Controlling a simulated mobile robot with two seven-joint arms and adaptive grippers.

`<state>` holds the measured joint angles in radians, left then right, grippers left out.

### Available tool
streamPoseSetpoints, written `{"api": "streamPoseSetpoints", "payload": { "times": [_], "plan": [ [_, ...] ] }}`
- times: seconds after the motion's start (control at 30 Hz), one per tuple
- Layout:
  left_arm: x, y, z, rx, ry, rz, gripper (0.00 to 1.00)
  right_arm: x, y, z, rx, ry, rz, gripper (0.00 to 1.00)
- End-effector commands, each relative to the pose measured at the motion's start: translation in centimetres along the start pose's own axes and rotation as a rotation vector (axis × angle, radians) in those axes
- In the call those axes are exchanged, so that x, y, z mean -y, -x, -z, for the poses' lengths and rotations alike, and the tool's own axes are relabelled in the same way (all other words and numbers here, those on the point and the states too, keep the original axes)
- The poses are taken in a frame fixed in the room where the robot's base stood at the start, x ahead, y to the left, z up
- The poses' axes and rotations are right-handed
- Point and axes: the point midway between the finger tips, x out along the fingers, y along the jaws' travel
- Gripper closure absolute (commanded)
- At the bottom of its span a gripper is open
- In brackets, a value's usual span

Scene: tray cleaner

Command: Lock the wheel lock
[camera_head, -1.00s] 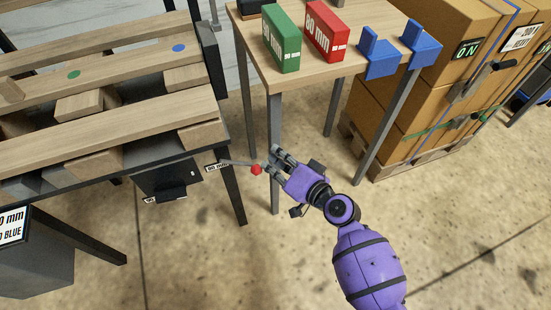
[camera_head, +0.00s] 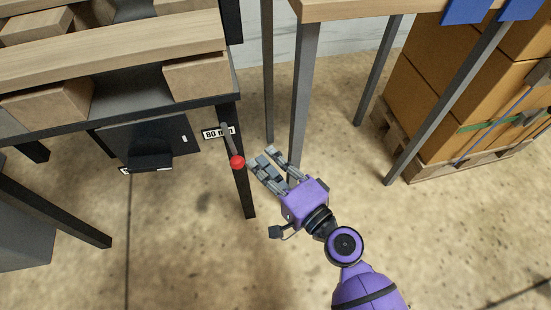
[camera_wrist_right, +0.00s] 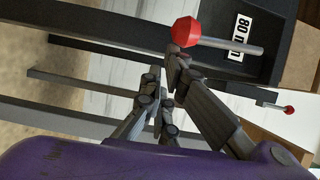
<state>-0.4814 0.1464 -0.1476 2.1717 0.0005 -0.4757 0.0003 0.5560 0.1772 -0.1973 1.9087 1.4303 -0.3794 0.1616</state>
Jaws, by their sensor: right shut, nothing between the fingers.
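A grey lever with a red ball knob (camera_head: 237,162) is on the black table leg by the "80 mm" label (camera_head: 217,132). It points steeply down and slightly right in the head view. In the right wrist view the red knob (camera_wrist_right: 187,31) is near the fingertips, with its rod running right. My right gripper (camera_head: 262,156) is just right of the knob, shut and empty. Its fingers also show in the wrist view (camera_wrist_right: 166,82). Whether a fingertip touches the knob I cannot tell. My left gripper is not in view.
A wood-slatted table (camera_head: 130,48) stands at left. A wooden side table (camera_head: 370,8) with grey legs is behind my gripper. Stacked cartons on a pallet (camera_head: 405,150) stand at right. A second red-knobbed lever (camera_wrist_right: 289,110) shows farther off in the wrist view. Floor below the gripper is open.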

Motion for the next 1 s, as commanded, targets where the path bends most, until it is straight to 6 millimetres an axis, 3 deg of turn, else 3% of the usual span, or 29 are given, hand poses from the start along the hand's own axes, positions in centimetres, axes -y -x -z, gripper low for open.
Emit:
{"api": "streamPoseSetpoints", "payload": {
  "times": [0.3, 1.0],
  "plan": [
    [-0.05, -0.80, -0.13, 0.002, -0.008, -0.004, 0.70, -0.60, -0.54, -1.17, 0.001, 0.002, -0.001, 1.00],
    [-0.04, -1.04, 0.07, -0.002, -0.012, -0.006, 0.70, -0.70, -0.73, -1.21, 0.000, 0.003, -0.001, 1.00]
  ]
}}
